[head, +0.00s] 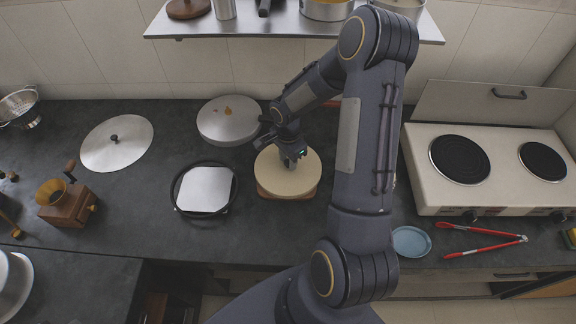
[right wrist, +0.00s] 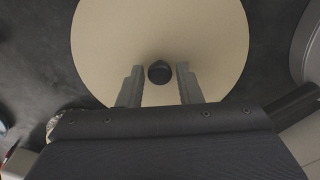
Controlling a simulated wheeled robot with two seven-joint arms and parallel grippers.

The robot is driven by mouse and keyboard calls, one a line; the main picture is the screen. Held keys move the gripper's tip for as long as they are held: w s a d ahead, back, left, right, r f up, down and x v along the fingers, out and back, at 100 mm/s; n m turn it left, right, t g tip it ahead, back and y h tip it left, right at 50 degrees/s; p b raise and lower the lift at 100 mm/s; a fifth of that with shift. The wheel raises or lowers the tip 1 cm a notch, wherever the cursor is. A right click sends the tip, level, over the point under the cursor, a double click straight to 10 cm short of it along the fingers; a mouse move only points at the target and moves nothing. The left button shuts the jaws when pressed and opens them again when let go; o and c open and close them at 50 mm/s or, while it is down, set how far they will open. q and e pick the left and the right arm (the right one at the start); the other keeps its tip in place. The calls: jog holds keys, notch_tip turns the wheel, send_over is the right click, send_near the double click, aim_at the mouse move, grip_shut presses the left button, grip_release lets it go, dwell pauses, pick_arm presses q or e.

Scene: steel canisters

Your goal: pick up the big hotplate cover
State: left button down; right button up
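A cream round cover (head: 287,177) lies on a brown wooden piece in the middle of the counter. I take it as the big hotplate cover. My right gripper (head: 291,161) points down over its middle and hides its knob in the head view. In the right wrist view the cover (right wrist: 205,45) fills the upper middle, with a dark round knob (right wrist: 159,72) on it. The right gripper (right wrist: 158,78) is open, one finger on each side of the knob, with gaps showing. I cannot tell how deep the fingers reach. My left gripper is not in view.
A grey lid (head: 228,121) lies close behind left, and a black ring with a pale square plate (head: 206,188) at left. A cream two-burner hotplate (head: 425,190) stands right. Red tongs (head: 485,248) and a blue dish (head: 411,242) lie in front. A shelf (head: 270,26) hangs behind.

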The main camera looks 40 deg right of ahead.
grip_shut()
